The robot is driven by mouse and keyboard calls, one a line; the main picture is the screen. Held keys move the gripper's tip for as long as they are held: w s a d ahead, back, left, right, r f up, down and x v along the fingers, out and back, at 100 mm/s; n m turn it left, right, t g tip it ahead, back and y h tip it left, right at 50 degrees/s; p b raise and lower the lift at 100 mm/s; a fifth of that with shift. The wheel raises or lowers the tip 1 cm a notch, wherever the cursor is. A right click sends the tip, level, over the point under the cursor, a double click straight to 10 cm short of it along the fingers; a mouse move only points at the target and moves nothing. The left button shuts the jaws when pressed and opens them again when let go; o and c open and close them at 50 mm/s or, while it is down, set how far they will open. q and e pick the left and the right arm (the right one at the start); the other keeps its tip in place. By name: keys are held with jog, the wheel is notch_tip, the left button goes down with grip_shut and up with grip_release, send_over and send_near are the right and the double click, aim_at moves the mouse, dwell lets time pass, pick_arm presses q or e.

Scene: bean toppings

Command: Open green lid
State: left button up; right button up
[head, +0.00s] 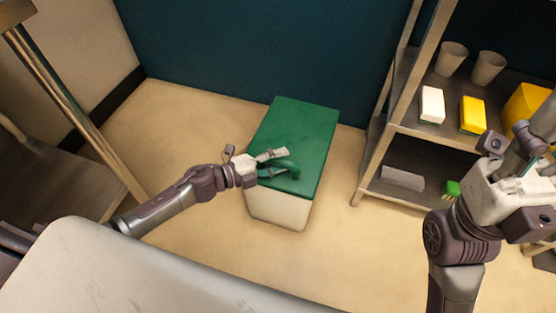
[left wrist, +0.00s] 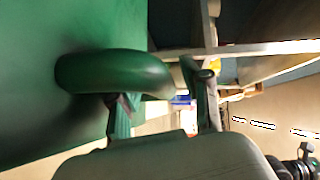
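The green lid (head: 300,130) lies flat and closed on a white box (head: 277,209) on the floor. A curved green handle (head: 291,168) stands on the lid; it also shows large in the left wrist view (left wrist: 115,74). My left gripper (head: 272,163) is at the handle, with its fingers spread apart. In the left wrist view, one finger is by the handle's underside and the other is past its right end. I cannot tell whether they touch it. My right gripper (head: 530,170) is at the right edge, away from the box; its fingers are unclear.
A shelf unit (head: 385,150) stands right of the box, holding cups (head: 452,58), a white sponge (head: 432,105), a yellow sponge (head: 473,115) and a grey block (head: 402,179). A dark blue wall (head: 250,50) is behind the box. Floor is clear left of the box.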

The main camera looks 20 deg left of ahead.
pick_arm(q)
grip_shut()
jog(key=shift+r, duration=0.15)
